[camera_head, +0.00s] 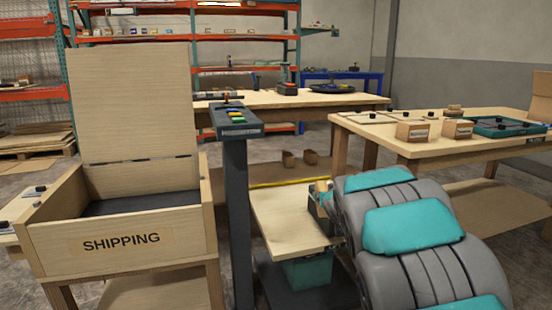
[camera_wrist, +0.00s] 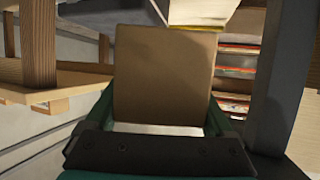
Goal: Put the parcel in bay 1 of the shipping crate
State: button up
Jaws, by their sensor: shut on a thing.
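The parcel is a plain brown box (camera_wrist: 165,75), held between the green fingers of my gripper (camera_wrist: 160,118) in the wrist view. In the head view a small part of the parcel (camera_head: 321,186) shows at the end of my arm, above a pale wooden surface. My arm hides most of the gripper there. The shipping crate (camera_head: 120,241) is a wooden box at the left, marked SHIPPING. Its lid (camera_head: 131,105) stands upright and open, and its inside is dark. I cannot make out the bays. The gripper is right of the crate and apart from it.
A dark post with a console (camera_head: 235,121) bearing coloured buttons stands between crate and arm. A pale wooden surface (camera_head: 285,218) lies left of the gripper. A table (camera_head: 400,145) with small boxes and a teal tray stands at right; a workbench (camera_head: 300,99) and shelves are behind.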

jog(key=shift+n+y, duration=0.3)
jog(key=s+a+f, duration=0.1)
jog(key=f, duration=0.2)
jog(key=s+a+f, duration=0.1)
jog(key=f, duration=0.2)
jog(key=s+a+f, duration=0.1)
jog(key=f, duration=0.2)
jog(key=shift+s+a+f, duration=0.15)
jog(key=shift+s+f, duration=0.15)
jog(key=shift+f, duration=0.05)
jog(key=s+d+f, duration=0.1)
jog(key=s+f, duration=0.3)
jog(key=f, duration=0.2)
jog(key=shift+s+d+f, duration=0.25)
jog(key=shift+d+f, duration=0.1)
jog(key=shift+s+d+f, duration=0.3)
jog(key=shift+s+f, duration=0.05)
